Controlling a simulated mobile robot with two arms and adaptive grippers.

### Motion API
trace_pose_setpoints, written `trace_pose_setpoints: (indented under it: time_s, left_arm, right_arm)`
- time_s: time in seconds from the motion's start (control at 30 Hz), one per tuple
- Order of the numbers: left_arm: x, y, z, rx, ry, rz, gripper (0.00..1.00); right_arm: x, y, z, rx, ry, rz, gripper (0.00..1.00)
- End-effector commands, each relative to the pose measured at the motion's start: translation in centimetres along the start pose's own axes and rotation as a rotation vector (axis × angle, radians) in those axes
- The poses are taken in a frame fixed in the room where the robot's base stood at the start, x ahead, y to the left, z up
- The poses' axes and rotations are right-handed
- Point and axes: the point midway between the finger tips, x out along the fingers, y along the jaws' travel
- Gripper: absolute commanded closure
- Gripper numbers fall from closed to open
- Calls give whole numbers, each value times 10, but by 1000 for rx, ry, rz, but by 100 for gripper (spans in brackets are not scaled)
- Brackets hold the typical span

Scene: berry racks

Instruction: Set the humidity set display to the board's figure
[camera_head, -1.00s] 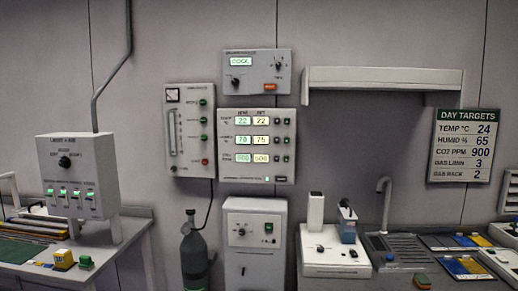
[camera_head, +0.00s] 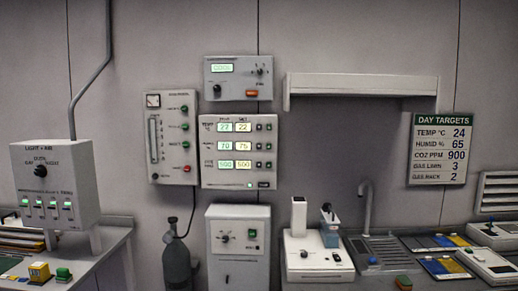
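The control panel (camera_head: 209,174) hangs on the wall left of centre, with three rows of two lit displays. The middle row is the humidity row. Its right display, the humidity set display (camera_head: 243,146), seems to read 75, though the digits are small; the left one (camera_head: 223,146) seems to read 70. Two small dark buttons (camera_head: 264,146) sit right of that row. The DAY TARGETS board (camera_head: 437,149) on the right wall gives HUMID % 65. Neither of my grippers is in view.
A COOL display box (camera_head: 238,90) hangs above the panel, and a gauge panel (camera_head: 157,175) with buttons is to its left. A cabinet (camera_head: 238,265) and a gas cylinder (camera_head: 177,262) stand below. Benches with equipment lie left and right; the wall before the panel is unobstructed.

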Motion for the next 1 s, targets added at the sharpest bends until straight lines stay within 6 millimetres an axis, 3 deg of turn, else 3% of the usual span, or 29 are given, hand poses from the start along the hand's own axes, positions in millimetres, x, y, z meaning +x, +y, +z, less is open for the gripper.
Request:
trace_pose_setpoints:
  time_s: [0.03,0.23,0.27,1.0]
  left_arm:
    - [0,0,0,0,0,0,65]
    - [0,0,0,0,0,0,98]
    - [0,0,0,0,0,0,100]
    - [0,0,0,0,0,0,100]
  right_arm:
    - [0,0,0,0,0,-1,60]
    - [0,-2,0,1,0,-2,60]
    - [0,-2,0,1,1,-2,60]
    - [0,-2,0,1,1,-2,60]
